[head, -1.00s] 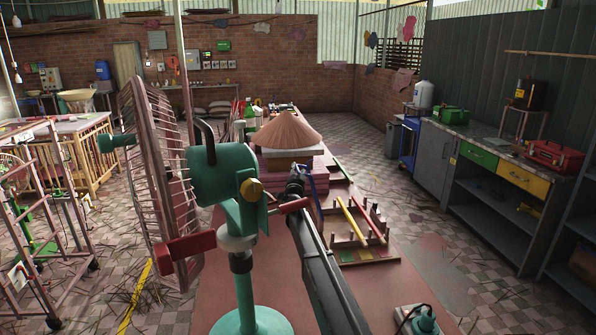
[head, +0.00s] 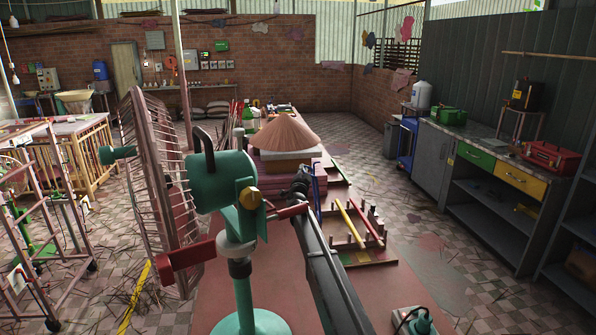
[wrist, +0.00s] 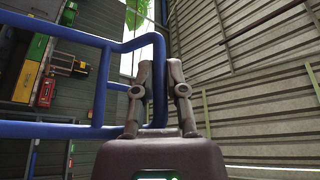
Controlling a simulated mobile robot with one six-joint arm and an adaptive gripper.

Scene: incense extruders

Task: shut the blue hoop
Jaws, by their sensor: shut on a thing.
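The blue hoop (wrist: 158,75) is a bent blue tube with crossbars in the wrist view. Its rounded corner is at the top, and one side runs down between the two fingers of my gripper (wrist: 160,68). My gripper is shut on that side. In the head view my gripper (head: 301,186) is beyond the teal machine, at the far end of my dark arm. The blue hoop (head: 319,187) shows there only as a thin, nearly upright strip just right of the gripper. What the hoop is hinged to is hidden.
The teal machine (head: 228,185) with red handles stands close in front, left of my arm. A wire cage guard (head: 160,180) is at its left. A wooden rack with coloured sticks (head: 355,230) lies right of the arm. A brown cone (head: 284,134) stands behind the gripper.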

